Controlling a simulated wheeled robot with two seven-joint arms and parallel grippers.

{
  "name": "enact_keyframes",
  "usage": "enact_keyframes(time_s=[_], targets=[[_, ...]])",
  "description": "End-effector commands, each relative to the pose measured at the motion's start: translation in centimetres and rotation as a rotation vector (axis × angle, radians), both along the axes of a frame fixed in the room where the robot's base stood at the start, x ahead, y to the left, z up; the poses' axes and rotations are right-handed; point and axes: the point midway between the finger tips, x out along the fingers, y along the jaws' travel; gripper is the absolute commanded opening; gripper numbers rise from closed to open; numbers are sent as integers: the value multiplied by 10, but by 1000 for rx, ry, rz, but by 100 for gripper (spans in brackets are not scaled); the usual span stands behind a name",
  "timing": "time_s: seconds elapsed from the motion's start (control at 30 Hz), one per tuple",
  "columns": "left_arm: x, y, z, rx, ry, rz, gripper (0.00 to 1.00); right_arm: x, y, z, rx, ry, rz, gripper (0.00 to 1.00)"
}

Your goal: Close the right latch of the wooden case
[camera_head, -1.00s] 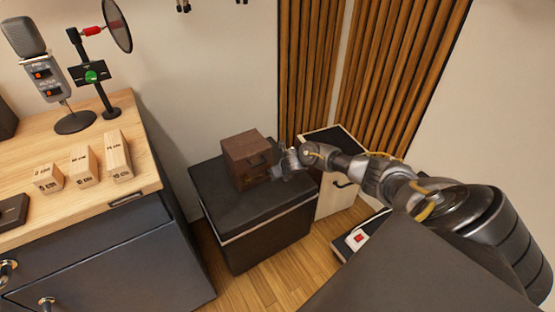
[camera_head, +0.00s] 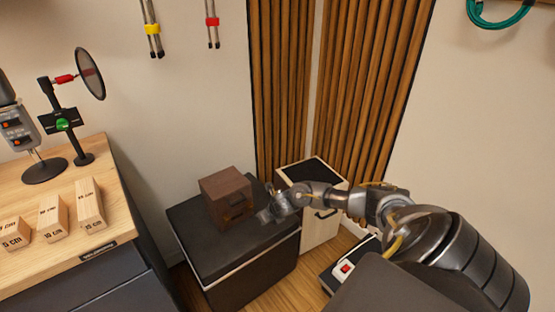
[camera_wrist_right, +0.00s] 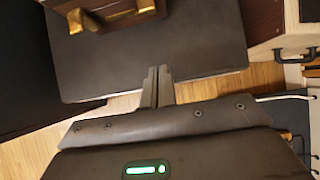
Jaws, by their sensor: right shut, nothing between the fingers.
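The brown wooden case (camera_head: 226,198) sits on a dark box-like stand in the head view. Its front edge shows at the top of the wrist view (camera_wrist_right: 112,18), with two brass latches, the left one (camera_wrist_right: 76,21) and the right one (camera_wrist_right: 146,5). Both are cut off or small, so I cannot tell whether they are open. My right gripper (camera_head: 268,211) is just right of the case's front, apart from it. In the wrist view its fingers (camera_wrist_right: 158,72) are together and empty, over the stand's front edge, short of the case. My left gripper is not in view.
The dark stand top (camera_head: 190,222) is clear around the case. A white cabinet with a black top (camera_head: 318,172) stands behind right. A wooden desk (camera_head: 70,262) with blocks and a microphone is at left. A device with a red switch (camera_head: 346,268) lies low at right.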

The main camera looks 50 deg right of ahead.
Motion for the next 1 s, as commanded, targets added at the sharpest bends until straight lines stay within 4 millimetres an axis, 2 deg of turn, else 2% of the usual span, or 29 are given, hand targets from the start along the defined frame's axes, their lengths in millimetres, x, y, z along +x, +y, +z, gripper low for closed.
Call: enact_keyframes(time_s=[0.03, 0.2, 0.4, 1.0], targets=[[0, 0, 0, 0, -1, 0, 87, -14, 1, -1, -3, 4, 4, 0], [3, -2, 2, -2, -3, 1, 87, -46, 7, -1, -2, 1, 2, 0], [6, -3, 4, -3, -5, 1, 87, -67, 10, -1, -1, 0, 0, 0], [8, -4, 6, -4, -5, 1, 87, -72, 11, 0, 0, -1, 0, 0]])
